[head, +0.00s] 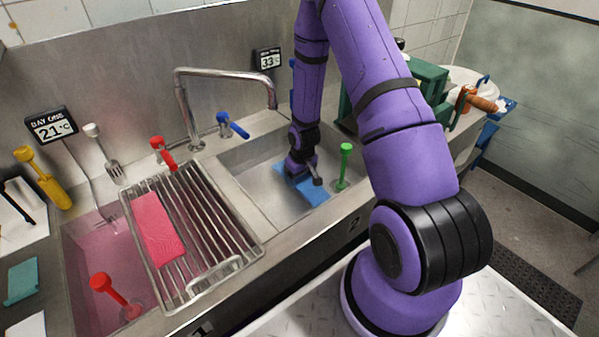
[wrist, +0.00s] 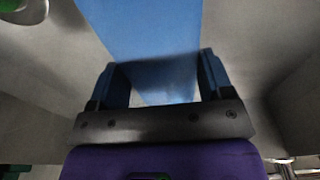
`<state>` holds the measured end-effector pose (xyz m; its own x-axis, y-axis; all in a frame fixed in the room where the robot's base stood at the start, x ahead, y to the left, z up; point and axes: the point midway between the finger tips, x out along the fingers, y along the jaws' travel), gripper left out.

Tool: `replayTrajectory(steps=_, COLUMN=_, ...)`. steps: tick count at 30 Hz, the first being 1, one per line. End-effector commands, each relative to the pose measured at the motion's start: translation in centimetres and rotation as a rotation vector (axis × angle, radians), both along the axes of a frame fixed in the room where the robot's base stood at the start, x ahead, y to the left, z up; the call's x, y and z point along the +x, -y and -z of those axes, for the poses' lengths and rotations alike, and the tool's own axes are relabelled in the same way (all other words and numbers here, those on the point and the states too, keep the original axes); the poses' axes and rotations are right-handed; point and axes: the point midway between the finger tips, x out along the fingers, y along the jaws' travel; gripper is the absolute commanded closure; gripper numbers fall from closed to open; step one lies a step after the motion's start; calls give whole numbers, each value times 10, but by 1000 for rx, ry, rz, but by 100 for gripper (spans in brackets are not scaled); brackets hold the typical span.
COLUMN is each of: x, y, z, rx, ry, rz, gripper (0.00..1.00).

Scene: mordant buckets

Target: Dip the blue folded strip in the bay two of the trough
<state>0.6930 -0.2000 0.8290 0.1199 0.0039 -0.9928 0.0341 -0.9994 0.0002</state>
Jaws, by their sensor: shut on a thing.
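The blue folded strip (head: 318,193) is low inside bay two (head: 249,184), the right basin of the steel trough. My gripper (head: 299,177) reaches down into this bay and is shut on the strip. In the wrist view the strip (wrist: 145,35) runs between the two blue fingers of my gripper (wrist: 158,72) and on past them. The bay looks grey inside. I cannot tell where a liquid surface lies or how much of the strip is under it.
A green-handled plug (head: 345,160) stands right of my gripper in bay two. A steel faucet (head: 225,75) arches behind. A wire rack (head: 215,215) with a pink folded cloth (head: 157,228) lies over bay one, which holds pink liquid. A sign reading 33 (head: 268,60) hangs behind bay two.

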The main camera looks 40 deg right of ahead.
Motion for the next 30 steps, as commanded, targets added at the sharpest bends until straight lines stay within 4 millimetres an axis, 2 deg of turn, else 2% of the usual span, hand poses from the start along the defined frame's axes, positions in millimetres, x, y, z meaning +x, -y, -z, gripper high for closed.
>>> replayTrajectory(steps=30, x=4, y=-4, z=4, rx=0, ry=0, rz=0, gripper=49)
